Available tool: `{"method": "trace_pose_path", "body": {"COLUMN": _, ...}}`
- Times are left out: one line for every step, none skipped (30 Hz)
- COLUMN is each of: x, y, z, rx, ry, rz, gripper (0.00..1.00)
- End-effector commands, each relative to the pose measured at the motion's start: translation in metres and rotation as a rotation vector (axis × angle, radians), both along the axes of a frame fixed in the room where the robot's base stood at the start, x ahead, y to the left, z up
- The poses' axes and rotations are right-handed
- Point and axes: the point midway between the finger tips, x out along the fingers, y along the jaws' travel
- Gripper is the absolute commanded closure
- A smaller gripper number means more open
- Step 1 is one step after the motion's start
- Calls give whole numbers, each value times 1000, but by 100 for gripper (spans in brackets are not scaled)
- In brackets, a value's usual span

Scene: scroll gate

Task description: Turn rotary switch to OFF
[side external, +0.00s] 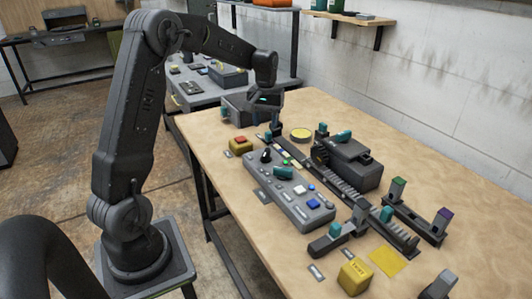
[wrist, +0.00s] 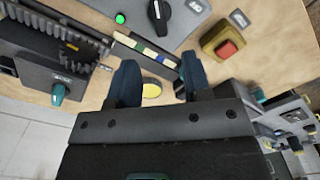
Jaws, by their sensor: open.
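The rotary switch is a black knob (side external: 266,156) with a light pointer mark, at the far end of a grey control panel (side external: 305,207). In the wrist view the knob (wrist: 160,14) is at the top edge, beyond my fingertips, partly cut off by the frame; its labels are too small to read. My gripper (wrist: 158,78) is open and empty, its two dark fingers apart. In the side view my gripper (side external: 270,122) hangs above the table's far end, beyond the panel and apart from the knob.
A yellow box with a red button (side external: 240,145) stands beside the knob. A strip with coloured blocks (side external: 290,160) and a dark geared machine (side external: 345,165) lie right of the panel. A yellow disc (side external: 301,134) is behind.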

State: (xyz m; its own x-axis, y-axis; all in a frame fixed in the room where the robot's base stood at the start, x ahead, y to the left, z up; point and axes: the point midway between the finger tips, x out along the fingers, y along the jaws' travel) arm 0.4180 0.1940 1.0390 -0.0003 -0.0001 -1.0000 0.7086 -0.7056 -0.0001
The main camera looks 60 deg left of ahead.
Motion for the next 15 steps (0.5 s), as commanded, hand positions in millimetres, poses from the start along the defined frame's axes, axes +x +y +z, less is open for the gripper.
{"method": "trace_pose_path", "body": {"x": 0, "y": -1, "z": -11, "rx": -3, "ry": 4, "rz": -1, "gripper": 55}}
{"method": "trace_pose_path", "body": {"x": -1, "y": -1, "z": -17, "rx": -3, "ry": 6, "rz": -1, "gripper": 55}}
{"method": "trace_pose_path", "body": {"x": -1, "y": -1, "z": -26, "rx": -4, "ry": 5, "rz": -1, "gripper": 55}}
{"method": "trace_pose_path", "body": {"x": -1, "y": -1, "z": -32, "rx": -4, "ry": 5, "rz": -1, "gripper": 55}}
{"method": "trace_pose_path", "body": {"x": -1, "y": -1, "z": -39, "rx": -3, "ry": 6, "rz": -2, "gripper": 55}}
{"method": "trace_pose_path", "body": {"x": -1, "y": -1, "z": -47, "rx": -3, "ry": 4, "rz": -2, "gripper": 55}}
{"method": "trace_pose_path", "body": {"x": -1, "y": -1, "z": -53, "rx": -4, "ry": 5, "rz": -2, "gripper": 55}}
{"method": "trace_pose_path", "body": {"x": -1, "y": -1, "z": -59, "rx": -3, "ry": 4, "rz": -2, "gripper": 55}}
{"method": "trace_pose_path", "body": {"x": -1, "y": -1, "z": -67, "rx": -3, "ry": 4, "rz": -2, "gripper": 55}}
{"method": "trace_pose_path", "body": {"x": -1, "y": -1, "z": -73, "rx": -3, "ry": 4, "rz": -2, "gripper": 55}}
{"method": "trace_pose_path", "body": {"x": -1, "y": -1, "z": -78, "rx": -3, "ry": 4, "rz": -2, "gripper": 55}}
{"method": "trace_pose_path", "body": {"x": -1, "y": -1, "z": -84, "rx": -2, "ry": 4, "rz": -2, "gripper": 55}}
{"method": "trace_pose_path", "body": {"x": -1, "y": -1, "z": -89, "rx": -2, "ry": 4, "rz": -2, "gripper": 55}}
{"method": "trace_pose_path", "body": {"x": 0, "y": -1, "z": -93, "rx": -1, "ry": 3, "rz": -2, "gripper": 55}}
{"method": "trace_pose_path", "body": {"x": 0, "y": -1, "z": -98, "rx": -1, "ry": 3, "rz": -2, "gripper": 55}}
